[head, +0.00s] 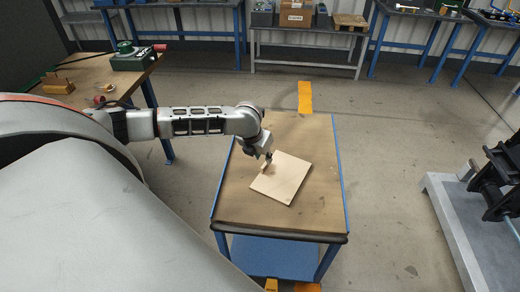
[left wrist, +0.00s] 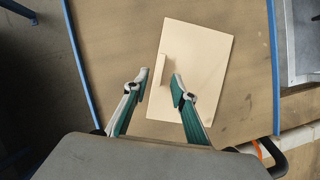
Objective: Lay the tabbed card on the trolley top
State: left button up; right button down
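The tabbed card (head: 284,181) is a pale, flat rectangle lying flat on the brown trolley top (head: 240,205). In the left wrist view the card (left wrist: 205,75) shows with its raised tab (left wrist: 159,72) near its left edge. My left gripper (head: 267,160) is over the card's upper left part. In the left wrist view its green-padded fingers (left wrist: 160,80) are spread apart, with the tab between the fingertips and clear of both. Whether the fingertips are level with the tab or above it I cannot tell. My right gripper is not in view.
The trolley has blue side rails and a lower blue shelf (head: 275,257). A workbench (head: 105,75) with a green device (head: 133,58) stands at the left. A grey platform with dark machinery (head: 490,195) is at the right. The trolley top around the card is bare.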

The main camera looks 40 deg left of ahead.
pick_arm(q)
jog(key=v, duration=0.6)
jog(key=shift+r, duration=0.2)
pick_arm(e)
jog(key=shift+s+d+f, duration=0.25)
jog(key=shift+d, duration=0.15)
pick_arm(q)
jog(key=shift+s, duration=0.1)
